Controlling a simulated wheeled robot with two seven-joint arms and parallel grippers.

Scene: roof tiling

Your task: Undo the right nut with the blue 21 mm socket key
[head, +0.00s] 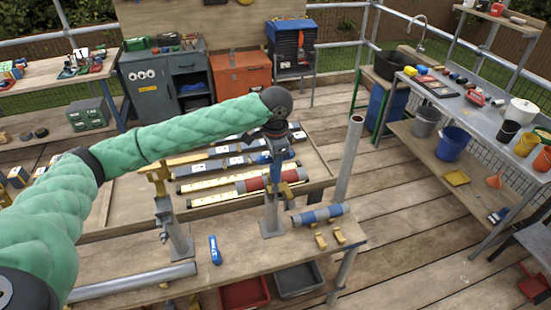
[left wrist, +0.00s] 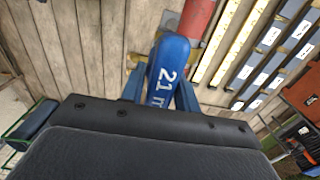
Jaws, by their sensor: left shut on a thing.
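My left gripper (head: 277,158) is shut on the blue socket key (left wrist: 168,72). The left wrist view shows the key between the two fingers with "21 m" printed on it. In the head view the key hangs below my wrist, over the top of the right metal post (head: 271,213). The right nut is hidden, and I cannot tell whether the key sits on it. The left metal post (head: 176,238) stands farther left with a yellow piece (head: 158,180) near its top. My right gripper is in neither view.
A blue tool (head: 215,250) lies on the bench front (head: 240,268). A blue-banded pipe (head: 318,213) and yellow blocks (head: 338,236) lie right of the posts. Behind are a red-banded pipe (head: 252,184) and several level-like bars. An upright pipe (head: 347,158) stands right of the bench.

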